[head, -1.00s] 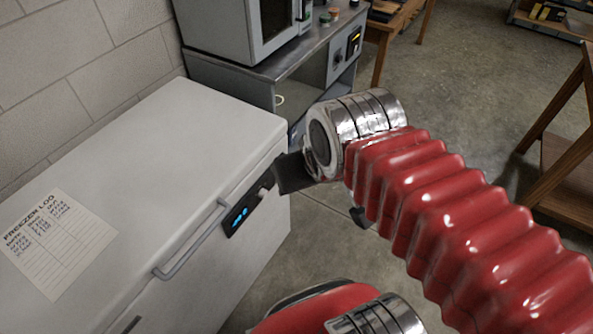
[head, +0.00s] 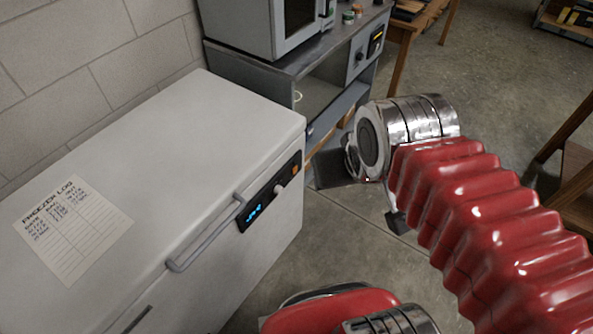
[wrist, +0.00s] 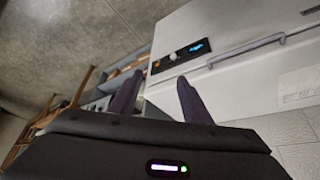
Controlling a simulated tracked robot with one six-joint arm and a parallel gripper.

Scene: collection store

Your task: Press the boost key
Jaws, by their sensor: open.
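The chest freezer (head: 240,135) has a dark control panel (head: 270,196) on its front, with a blue lit display (head: 254,212), a pale knob (head: 279,190) and a small orange key (head: 294,170) at its right end. I cannot read any label on the key. My gripper (head: 328,172) is just right of the panel, apart from it; its second finger is hard to make out there. In the wrist view my gripper (wrist: 158,80) is open and empty, its two dark fingers spread below the panel (wrist: 179,54). The display also shows there (wrist: 198,47).
A handle bar (head: 205,240) sticks out left of the panel. A freezer log sheet (head: 72,228) lies on the lid. A grey bench (head: 290,55) with a microwave-like box (head: 265,25) stands behind. Open floor (head: 490,80) lies to the right.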

